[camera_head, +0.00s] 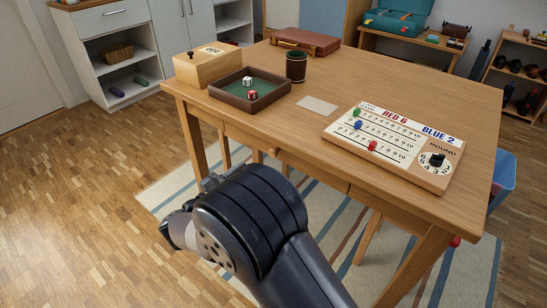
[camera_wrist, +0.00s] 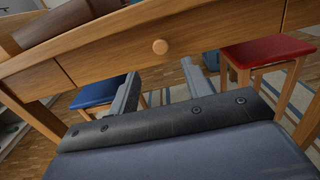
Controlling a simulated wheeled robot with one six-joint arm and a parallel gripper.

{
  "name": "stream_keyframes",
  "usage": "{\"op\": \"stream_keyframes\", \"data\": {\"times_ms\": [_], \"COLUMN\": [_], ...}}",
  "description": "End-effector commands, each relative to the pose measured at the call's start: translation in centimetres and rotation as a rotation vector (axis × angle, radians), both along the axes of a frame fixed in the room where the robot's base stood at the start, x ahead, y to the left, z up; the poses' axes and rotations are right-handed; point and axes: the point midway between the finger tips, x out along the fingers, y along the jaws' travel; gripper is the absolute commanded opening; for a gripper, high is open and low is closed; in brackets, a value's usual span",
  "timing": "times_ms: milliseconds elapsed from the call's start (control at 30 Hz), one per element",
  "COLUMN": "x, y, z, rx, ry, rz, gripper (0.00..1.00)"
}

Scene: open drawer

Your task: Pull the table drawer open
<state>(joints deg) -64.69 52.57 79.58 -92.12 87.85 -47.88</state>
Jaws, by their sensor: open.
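The wooden table (camera_head: 385,82) stands ahead, with a drawer in its front apron. The drawer front (camera_wrist: 215,38) looks flush with the apron in the wrist view, with a seam at each side. A round wooden knob (camera_wrist: 160,46) sits at its middle; the knob (camera_head: 274,151) also shows small in the head view. My gripper (camera_wrist: 162,84) is open and empty, its two fingers apart below the knob in the picture and not touching it.
On the tabletop are a scoreboard (camera_head: 395,145), a dice tray (camera_head: 228,97), a dark cup (camera_head: 296,66), a wooden box (camera_head: 207,66) and a briefcase (camera_head: 306,41). Under the table are a red stool (camera_wrist: 268,50) and a blue stool (camera_wrist: 97,93). Floor at left is clear.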

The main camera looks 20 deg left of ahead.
Motion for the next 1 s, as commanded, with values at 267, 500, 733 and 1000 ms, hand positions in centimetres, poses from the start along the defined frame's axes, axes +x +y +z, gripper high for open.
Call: {"op": "stream_keyframes", "data": {"times_ms": [267, 500, 733, 1000], "x": [5.0, 8.0, 8.7, 8.6], "y": [-2.3, -3.5, -3.7, -3.7], "z": [-0.2, -0.1, 0.0, 0.0], "rx": [0.002, 0.003, 0.003, 0.002], "ry": [0.0, 0.001, 0.001, 0.001], "rz": [-0.007, -0.005, -0.003, -0.003], "gripper": [0.47, 0.47, 0.47, 0.38]}}
